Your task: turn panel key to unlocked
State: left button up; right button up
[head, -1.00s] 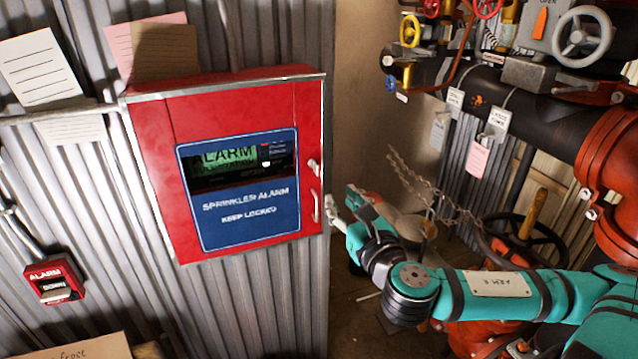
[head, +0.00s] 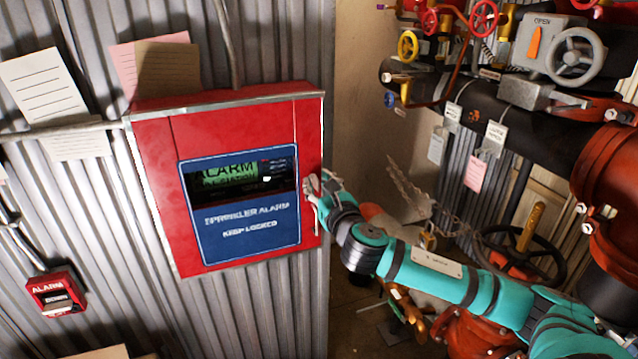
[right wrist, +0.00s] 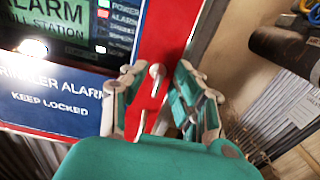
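The red sprinkler alarm panel (head: 155,190) hangs on the corrugated wall, with a blue "KEEP LOCKED" label and a lit ALARM screen. My right gripper (head: 312,187) is at the panel's right edge. In the right wrist view, its two fingers (right wrist: 157,78) are spread apart. A small pale key (right wrist: 157,71) on the red panel face shows in the gap between them, apparently untouched. In the head view the gripper hides the key and most of the panel's handle. My left gripper is not in view.
A red alarm call point (head: 56,294) is on the wall at lower left. Paper notes (head: 44,84) are fixed above. At right stand a black pipe (head: 510,110), valve wheels (head: 576,56) and a hanging chain (head: 410,190).

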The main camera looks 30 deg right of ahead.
grip_shut()
dwell(0.4)
jog(key=m, duration=1.7)
jog(key=shift+s+d+f+m+p, duration=0.15)
jog(key=shift+d+f+m+p, duration=0.15)
jog(key=shift+d+f+m, duration=0.1)
dwell(0.4)
